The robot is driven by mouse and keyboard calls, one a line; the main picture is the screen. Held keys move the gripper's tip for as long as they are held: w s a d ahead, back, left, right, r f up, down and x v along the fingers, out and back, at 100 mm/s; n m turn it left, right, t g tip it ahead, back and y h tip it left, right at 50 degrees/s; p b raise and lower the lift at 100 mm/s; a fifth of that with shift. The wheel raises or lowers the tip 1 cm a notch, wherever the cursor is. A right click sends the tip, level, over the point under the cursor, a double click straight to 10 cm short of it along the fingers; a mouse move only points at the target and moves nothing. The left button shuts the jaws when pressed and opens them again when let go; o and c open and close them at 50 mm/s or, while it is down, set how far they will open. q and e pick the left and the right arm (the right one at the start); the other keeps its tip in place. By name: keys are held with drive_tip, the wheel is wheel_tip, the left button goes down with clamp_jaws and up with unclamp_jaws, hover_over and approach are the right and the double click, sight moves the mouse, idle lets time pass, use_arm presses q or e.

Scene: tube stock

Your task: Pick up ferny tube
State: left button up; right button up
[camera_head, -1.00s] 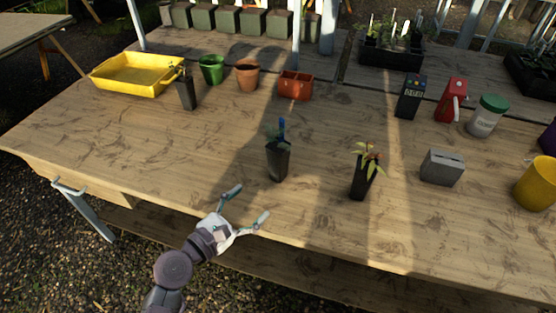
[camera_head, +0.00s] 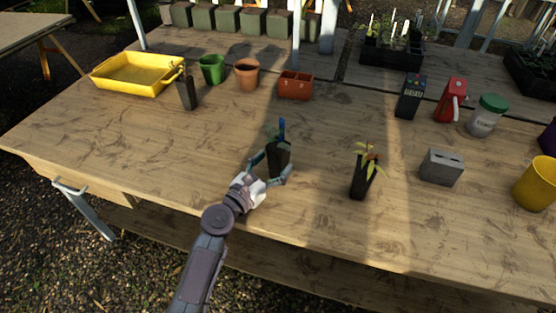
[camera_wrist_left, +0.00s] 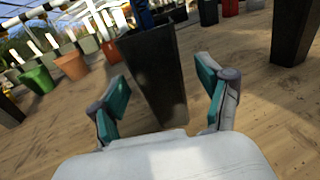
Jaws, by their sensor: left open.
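A black tapered plant tube (camera_head: 279,158) with green leaves and a blue tag stands upright near the middle of the bench. My left gripper (camera_head: 273,173) is open, with a finger on either side of its lower part. In the left wrist view the tube (camera_wrist_left: 155,75) stands between the open teal-padded fingers (camera_wrist_left: 163,98), with gaps visible. Its plant is mostly out of that view. Another black tube (camera_head: 361,182) with yellow-green and reddish leaves stands to the right. A third black tube (camera_head: 187,94) with a small plant stands at the left. My right gripper is not in view.
A yellow tray (camera_head: 135,88), green pot (camera_head: 211,70), terracotta pot (camera_head: 247,75) and orange-red planter (camera_head: 296,86) stand behind. A grey block (camera_head: 441,168) and yellow pot (camera_head: 538,184) are at the right. The bench left of the middle tube is clear.

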use_arm(q)
drive_tip(key=x, duration=0.2)
drive_tip(key=shift+w+d+f, duration=0.1)
drive_tip(key=shift+w+d, duration=0.05)
drive_tip(key=shift+w, duration=0.1)
drive_tip(key=c, duration=1.3)
drive_tip(key=shift+c, duration=0.2)
